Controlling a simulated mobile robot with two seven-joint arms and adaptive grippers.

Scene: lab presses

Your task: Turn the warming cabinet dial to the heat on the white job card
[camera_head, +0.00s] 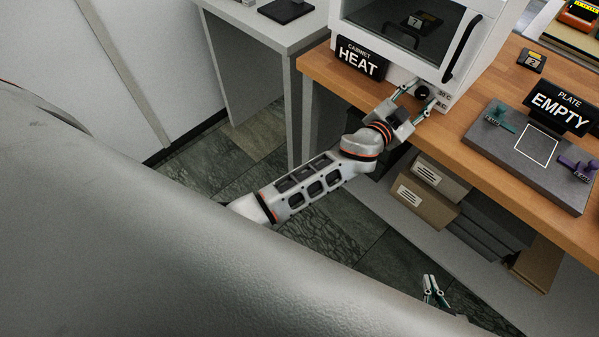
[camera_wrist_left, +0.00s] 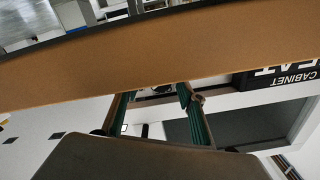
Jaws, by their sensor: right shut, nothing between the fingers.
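The white warming cabinet (camera_head: 405,60) stands at the back of the wooden bench in the head view. Its small dark dial (camera_head: 422,92) is low on the front, right of the CABINET HEAT sign (camera_head: 360,58). My left gripper (camera_head: 421,92) is open in front of the dial, with one finger on each side; contact cannot be told. The left wrist view shows its two green fingers apart, with the dial area partly hidden between them. My right gripper (camera_head: 434,290) is shut and empty, low over the floor. I cannot make out a white job card.
Right of the cabinet, a grey plate (camera_head: 510,175) carries green and purple clamps and a PLATE EMPTY sign (camera_head: 558,108). A small dark block (camera_head: 531,61) lies behind. Boxes (camera_head: 422,200) fill the shelf below. A grey side table (camera_head: 262,28) stands left.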

